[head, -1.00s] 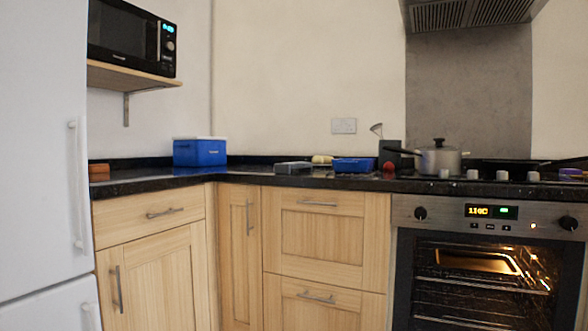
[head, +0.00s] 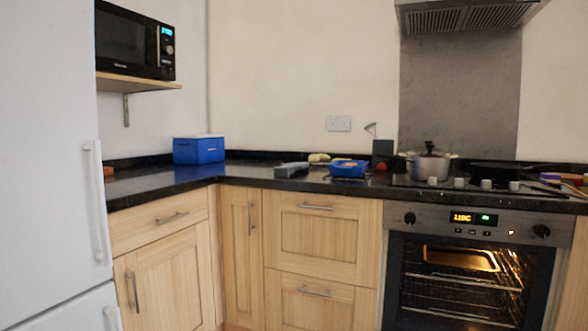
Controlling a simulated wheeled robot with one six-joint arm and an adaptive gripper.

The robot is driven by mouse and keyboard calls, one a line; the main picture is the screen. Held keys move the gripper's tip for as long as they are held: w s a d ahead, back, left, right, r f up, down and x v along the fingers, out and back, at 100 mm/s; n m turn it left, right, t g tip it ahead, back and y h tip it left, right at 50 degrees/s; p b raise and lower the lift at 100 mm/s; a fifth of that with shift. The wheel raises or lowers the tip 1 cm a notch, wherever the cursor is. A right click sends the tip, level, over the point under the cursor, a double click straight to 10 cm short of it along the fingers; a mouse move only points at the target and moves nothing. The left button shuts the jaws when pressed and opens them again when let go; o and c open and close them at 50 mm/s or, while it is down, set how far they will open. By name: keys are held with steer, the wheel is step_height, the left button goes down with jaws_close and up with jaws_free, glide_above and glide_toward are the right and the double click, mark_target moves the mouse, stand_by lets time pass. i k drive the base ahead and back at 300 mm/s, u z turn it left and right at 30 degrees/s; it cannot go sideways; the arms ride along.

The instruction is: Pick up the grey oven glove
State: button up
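A low grey item (head: 291,169) lies on the black worktop near the corner, at the front edge left of the blue tray. It may be the grey oven glove, but it is too small to tell for sure. My gripper is not in the head view, so its state and any contact do not show.
The black worktop (head: 150,184) has free room left of the grey item. A blue box (head: 198,150), blue tray (head: 348,169) and pot (head: 430,164) stand on it. The oven (head: 460,270) is lit. A white fridge (head: 50,160) stands close on the left.

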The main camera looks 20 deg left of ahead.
mark_target(284, 170)
steer(key=z, duration=1.05)
steer(key=k, duration=0.1)
steer(key=u, duration=2.45)
steer(key=i, duration=0.95)
steer(key=u, duration=0.35)
steer(key=i, duration=1.05)
steer(key=z, duration=0.95)
steer(key=i, duration=0.85)
steer(key=z, duration=0.7)
